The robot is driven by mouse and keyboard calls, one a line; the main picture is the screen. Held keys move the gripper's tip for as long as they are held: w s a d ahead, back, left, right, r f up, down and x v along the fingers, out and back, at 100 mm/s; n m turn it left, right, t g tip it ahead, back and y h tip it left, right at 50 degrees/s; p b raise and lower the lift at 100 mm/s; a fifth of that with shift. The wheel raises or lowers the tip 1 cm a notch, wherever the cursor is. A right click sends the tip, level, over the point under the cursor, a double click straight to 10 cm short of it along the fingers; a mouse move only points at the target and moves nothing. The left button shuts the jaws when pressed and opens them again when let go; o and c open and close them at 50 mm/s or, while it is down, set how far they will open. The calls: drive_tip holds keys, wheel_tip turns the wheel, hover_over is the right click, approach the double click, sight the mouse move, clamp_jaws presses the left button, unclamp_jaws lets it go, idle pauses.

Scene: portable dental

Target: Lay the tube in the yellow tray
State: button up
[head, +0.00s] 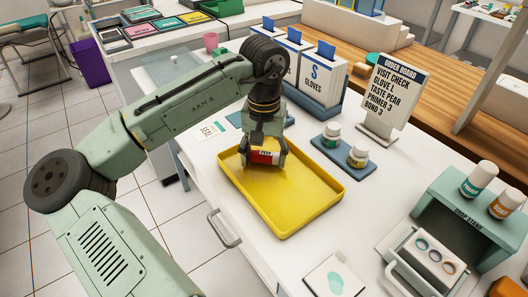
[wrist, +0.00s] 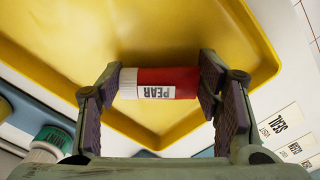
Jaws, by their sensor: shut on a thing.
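The tube (wrist: 160,83) is red with a white cap and a white label reading PEAR. My gripper (wrist: 160,88) is shut on it, one finger at the cap and the other at the red end. In the head view my gripper (head: 264,150) is over the back left part of the yellow tray (head: 285,215), with the tube (head: 263,157) lying level between its fingers. The rest of the tray is empty. I cannot tell whether the tube touches the tray floor.
Two small bottles (head: 332,134) stand on a blue pad right of the tray. Glove boxes (head: 320,76) stand behind it, beside an order board (head: 398,92). A stand with bottles (head: 468,210) is at the right. A white card (head: 333,279) lies in front.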

drive_tip(key=o, duration=1.2)
wheel_tip(320, 180, up, 12)
drive_tip(key=shift+r, duration=0.1)
